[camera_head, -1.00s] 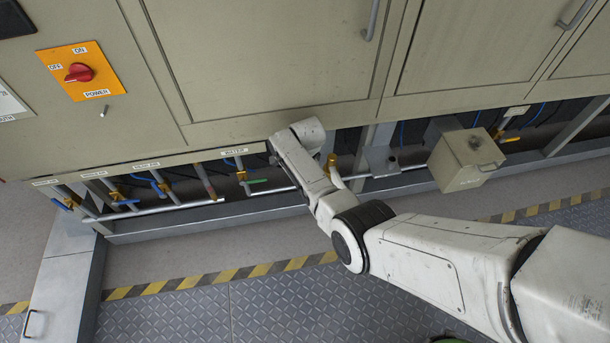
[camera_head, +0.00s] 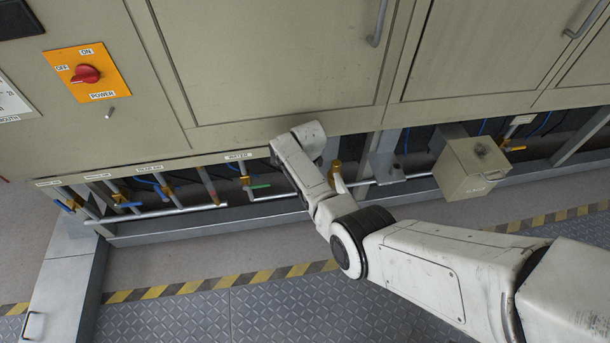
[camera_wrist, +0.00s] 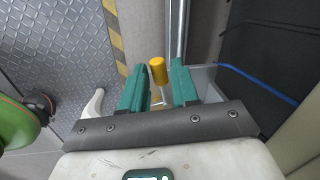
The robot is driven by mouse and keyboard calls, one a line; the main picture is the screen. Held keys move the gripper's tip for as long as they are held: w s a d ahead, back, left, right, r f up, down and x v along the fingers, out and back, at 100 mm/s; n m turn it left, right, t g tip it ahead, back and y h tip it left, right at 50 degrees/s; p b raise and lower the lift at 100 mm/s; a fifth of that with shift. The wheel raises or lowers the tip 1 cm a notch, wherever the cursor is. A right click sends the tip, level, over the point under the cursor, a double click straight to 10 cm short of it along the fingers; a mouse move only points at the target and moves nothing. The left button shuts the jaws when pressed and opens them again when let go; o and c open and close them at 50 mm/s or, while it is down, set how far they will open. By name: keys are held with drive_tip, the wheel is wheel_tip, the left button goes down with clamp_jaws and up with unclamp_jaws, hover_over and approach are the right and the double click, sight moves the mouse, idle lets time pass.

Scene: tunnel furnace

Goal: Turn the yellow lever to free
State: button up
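A yellow lever handle (camera_wrist: 158,70) with a rounded end shows in the wrist view, with a thin metal stem below it. My gripper (camera_wrist: 159,66) has two green fingers, apart, one on each side of the handle. A gap shows on both sides, so neither finger visibly touches it. In the head view a yellow part (camera_head: 334,172) shows beside my wrist, under the cabinet edge; I cannot tell for sure that it is the same handle. My fingers are hidden by my arm there. No label for the lever's positions is readable.
Valves with blue and green handles, such as the green one (camera_head: 261,186), sit left of my arm on pipework. A beige box (camera_head: 468,168) and another yellow handle (camera_head: 515,149) are to the right. The cabinet (camera_head: 270,60) overhangs the pipes. The metal floor (camera_head: 260,315) in front is clear.

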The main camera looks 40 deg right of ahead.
wheel_tip(320, 180, up, 11)
drive_tip(key=s+p, duration=0.1)
drive_tip(key=p, duration=0.2)
drive_tip(key=shift+s+a+f+p, duration=0.2)
drive_tip(key=shift+s+a+p, duration=0.1)
drive_tip(key=shift+a+p, duration=0.05)
idle(0.5)
drive_tip(key=s+a+r+n+p, duration=0.2)
drive_tip(key=s+a+r+n, duration=0.1)
drive_tip(key=s+n, duration=0.4)
drive_tip(key=s+a+r+n+p, duration=0.2)
drive_tip(key=s+a+r+n, duration=0.2)
drive_tip(key=s+n, duration=0.4)
drive_tip(key=s+a+r+n+p, duration=0.2)
drive_tip(key=s+a+n, duration=0.3)
drive_tip(key=s, duration=1.1)
drive_tip(key=r+n, duration=0.1)
drive_tip(key=n, duration=0.1)
drive_tip(key=shift+s+a+r+n+g+y, duration=0.2)
drive_tip(key=shift+s+n+g+y, duration=0.1)
drive_tip(key=shift+n, duration=0.1)
